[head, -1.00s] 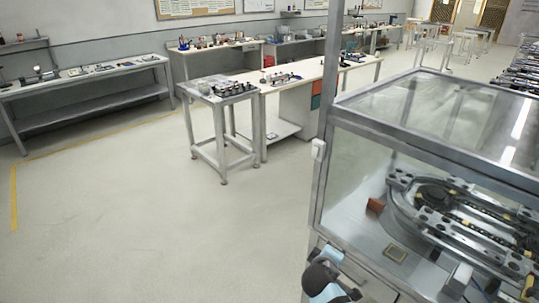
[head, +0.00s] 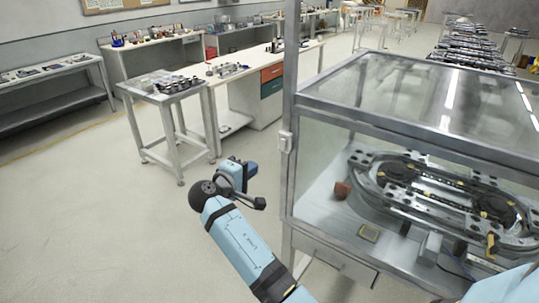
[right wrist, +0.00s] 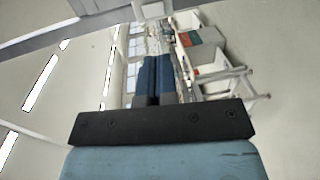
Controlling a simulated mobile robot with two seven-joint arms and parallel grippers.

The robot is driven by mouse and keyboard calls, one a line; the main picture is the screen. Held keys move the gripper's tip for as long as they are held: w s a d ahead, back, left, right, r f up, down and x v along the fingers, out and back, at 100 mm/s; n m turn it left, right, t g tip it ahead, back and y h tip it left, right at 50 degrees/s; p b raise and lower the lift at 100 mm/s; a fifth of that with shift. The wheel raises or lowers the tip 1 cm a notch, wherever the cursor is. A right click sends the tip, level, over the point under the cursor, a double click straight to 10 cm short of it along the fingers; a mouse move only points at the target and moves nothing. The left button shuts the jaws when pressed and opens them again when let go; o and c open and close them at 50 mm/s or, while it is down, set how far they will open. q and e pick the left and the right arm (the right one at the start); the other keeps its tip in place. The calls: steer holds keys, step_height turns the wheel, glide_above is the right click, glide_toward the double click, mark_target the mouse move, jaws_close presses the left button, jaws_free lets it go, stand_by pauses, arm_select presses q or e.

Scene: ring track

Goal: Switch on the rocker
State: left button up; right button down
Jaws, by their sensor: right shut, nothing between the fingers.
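The rocker appears to be the small white switch box (head: 286,141) on the grey corner post of the glass enclosure in the head view. Which way it is set is too small to tell. My right gripper (head: 242,172) is left of the post and a little lower in the picture, apart from the switch. In the right wrist view its two blue fingers (right wrist: 156,62) lie together, shut with nothing between them. I cannot make out the switch in that view. My left gripper is not in view.
The glass enclosure (head: 390,115) holds an oval ring track (head: 440,190) and stands at the right. A small table (head: 165,95) with parts stands beyond my right gripper, beside a long workbench (head: 265,70). The floor at left is clear.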

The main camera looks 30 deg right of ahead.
mark_target(282, 148)
steer(key=p+x, duration=0.4)
steer(key=x, duration=0.9)
steer(key=shift+w+d, duration=0.2)
steer(key=shift+w, duration=0.05)
steer(key=shift+d+f, duration=0.1)
steer(key=shift+d, duration=0.05)
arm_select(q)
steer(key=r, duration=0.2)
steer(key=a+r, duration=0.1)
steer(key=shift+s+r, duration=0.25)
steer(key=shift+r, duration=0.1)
